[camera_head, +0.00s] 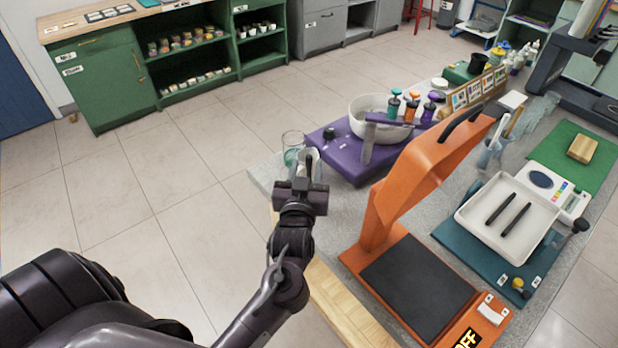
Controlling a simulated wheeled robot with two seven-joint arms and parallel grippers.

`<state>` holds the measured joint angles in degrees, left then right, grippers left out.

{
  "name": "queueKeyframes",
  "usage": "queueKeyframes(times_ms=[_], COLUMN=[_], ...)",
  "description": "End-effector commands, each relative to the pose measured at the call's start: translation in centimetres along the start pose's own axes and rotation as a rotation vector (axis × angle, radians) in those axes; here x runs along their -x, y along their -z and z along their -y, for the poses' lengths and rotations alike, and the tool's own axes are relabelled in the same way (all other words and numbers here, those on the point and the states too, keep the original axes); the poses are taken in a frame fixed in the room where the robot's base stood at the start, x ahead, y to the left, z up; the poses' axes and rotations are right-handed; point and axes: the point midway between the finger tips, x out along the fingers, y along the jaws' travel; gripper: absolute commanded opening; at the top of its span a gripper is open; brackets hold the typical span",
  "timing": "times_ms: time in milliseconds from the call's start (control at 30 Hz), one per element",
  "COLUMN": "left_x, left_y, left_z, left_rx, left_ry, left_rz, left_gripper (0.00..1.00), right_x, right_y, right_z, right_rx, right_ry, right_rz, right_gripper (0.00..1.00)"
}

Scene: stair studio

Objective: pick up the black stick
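Two black sticks, one on the left (501,207) and one on the right (516,219), lie side by side in a white tray (470,228) at the right of the head view. My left gripper (312,162) is at the near-left edge of the worktop, beside a glass beaker and well to the left of the tray. Its fingers point away from me, and their gap is not clear. I see nothing held in it. My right gripper is not in view.
A tall orange press (408,185) with a black plate stands between my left gripper and the tray. Behind are a purple sink unit (345,160), a glass beaker (292,147) and pump bottles (411,106). A white scale (572,196) adjoins the tray.

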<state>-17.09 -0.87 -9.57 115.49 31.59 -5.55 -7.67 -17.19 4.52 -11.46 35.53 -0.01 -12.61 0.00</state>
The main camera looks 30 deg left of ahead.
Motion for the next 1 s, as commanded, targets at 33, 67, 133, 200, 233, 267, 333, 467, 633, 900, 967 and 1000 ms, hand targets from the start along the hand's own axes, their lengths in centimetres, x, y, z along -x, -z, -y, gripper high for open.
queueKeyframes(times_ms=[33, 67, 133, 200, 233, 267, 333, 467, 633, 900, 967, 1000], left_x=[-0.9, -1.4, -2.3, -2.9, -3.1, -3.2, -3.3, -3.3, -3.2, -3.2, -3.2, -3.2], left_y=[0.8, 0.9, 0.6, 0.5, 0.5, 0.5, 0.3, 0.3, 0.3, 0.3, 0.3, 0.3], left_z=[-0.2, -0.3, -0.3, -0.3, -0.3, -0.3, -0.2, -0.2, -0.3, -0.3, -0.3, -0.3], left_rx=[-0.001, 0.000, -0.001, -0.002, -0.001, -0.001, 0.000, 0.000, 0.000, 0.000, 0.000, 0.000], left_ry=[0.000, 0.000, -0.001, -0.002, -0.001, -0.001, -0.001, -0.001, -0.002, -0.002, -0.002, -0.002], left_rz=[-0.003, -0.002, -0.002, -0.001, -0.001, -0.001, 0.000, 0.000, 0.000, 0.001, 0.001, 0.001], left_gripper=[0.37, 0.37, 0.37, 0.37, 0.37, 0.37, 0.37, 0.37, 0.19, 0.00, 0.00, 0.00], right_x=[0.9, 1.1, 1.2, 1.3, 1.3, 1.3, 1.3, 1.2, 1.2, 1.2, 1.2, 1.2], right_y=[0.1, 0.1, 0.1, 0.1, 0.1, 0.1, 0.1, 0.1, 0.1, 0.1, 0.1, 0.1], right_z=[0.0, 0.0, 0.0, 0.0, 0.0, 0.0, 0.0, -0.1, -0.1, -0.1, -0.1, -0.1], right_rx=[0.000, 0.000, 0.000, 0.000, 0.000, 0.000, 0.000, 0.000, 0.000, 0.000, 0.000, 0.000], right_ry=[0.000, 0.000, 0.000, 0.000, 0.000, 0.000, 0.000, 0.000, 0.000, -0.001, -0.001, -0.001], right_rz=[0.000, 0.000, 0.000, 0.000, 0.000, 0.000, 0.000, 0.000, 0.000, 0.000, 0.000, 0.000], right_gripper=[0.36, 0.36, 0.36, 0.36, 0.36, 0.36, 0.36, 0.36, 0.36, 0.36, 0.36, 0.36])
